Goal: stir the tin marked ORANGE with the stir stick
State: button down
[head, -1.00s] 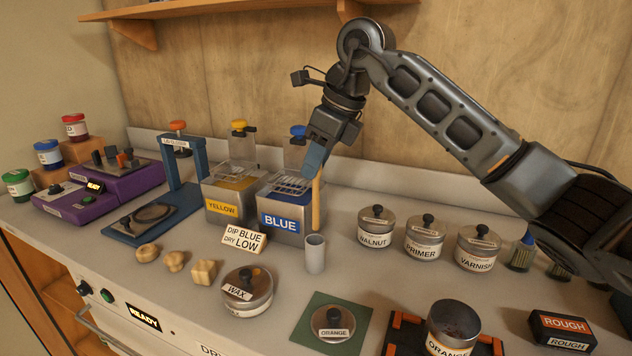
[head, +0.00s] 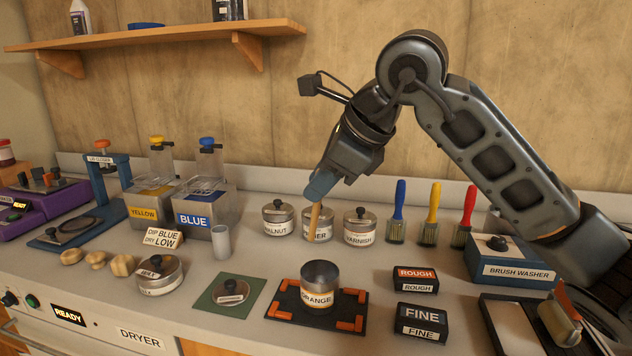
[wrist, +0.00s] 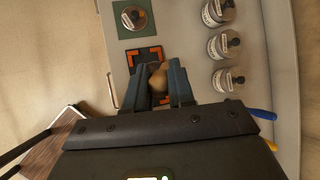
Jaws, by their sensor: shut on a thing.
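The tin marked ORANGE (head: 320,289) stands open, without its lid, on a black mat with orange corner brackets (head: 277,316). The lid marked ORANGE (head: 231,291) lies on a green mat to its left. My gripper (head: 318,190) is shut on the wooden stir stick (head: 314,222), which hangs down nearly upright. In the head view the stick's lower end appears above and behind the tin, in front of the PRIMER tin. In the wrist view the stick (wrist: 157,80) sits between the fingers and the gripper hides most of the tin.
Closed tins WALNUT (head: 278,219), PRIMER (head: 326,229) and VARNISH (head: 359,229) stand behind. Blue, yellow and red brushes are to their right. A grey cup (head: 221,242) stands left. ROUGH (head: 415,281) and FINE (head: 420,320) blocks lie right of the mat.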

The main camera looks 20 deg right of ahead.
jog(key=shift+s+f+b, duration=1.1)
jog(key=shift+s+f, duration=1.35)
jog(key=shift+s, duration=0.05)
jog(key=w+f+b, duration=0.3)
jog(key=f+b, duration=0.4)
jog(key=b, duration=0.1)
jog(key=shift+w+d+f, duration=0.15)
jog(key=shift+d, duration=0.3)
jog(key=shift+a, duration=0.1)
